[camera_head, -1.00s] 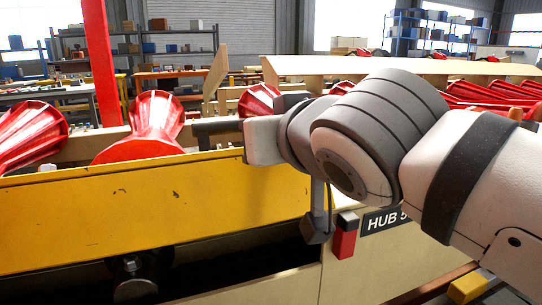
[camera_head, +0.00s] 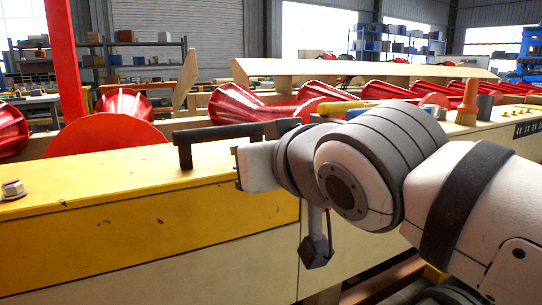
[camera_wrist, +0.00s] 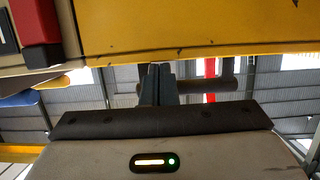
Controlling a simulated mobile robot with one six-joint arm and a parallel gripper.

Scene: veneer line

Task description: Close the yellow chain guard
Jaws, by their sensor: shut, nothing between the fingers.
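The yellow chain guard (camera_head: 140,235) lies along the cream machine housing in the head view, its front face meeting the cream panel below with no dark gap showing. A black bar handle (camera_head: 218,132) stands on its top. The guard's yellow face (camera_wrist: 200,28) also fills the top of the wrist view. My gripper (camera_wrist: 155,70) is shut and empty, its fingers close to the guard's edge. A dark bar (camera_wrist: 228,93), apparently the handle, shows beside the fingers. I cannot tell whether they touch. In the head view my wrist hides the fingers.
Red fluted rollers (camera_head: 240,107) lie behind the guard. A hex bolt (camera_head: 13,189) sits on the left top. A brush (camera_head: 468,102) and other small items stand on the housing at right. A red post (camera_head: 64,60) rises at left. A red block (camera_wrist: 37,25) is near my wrist.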

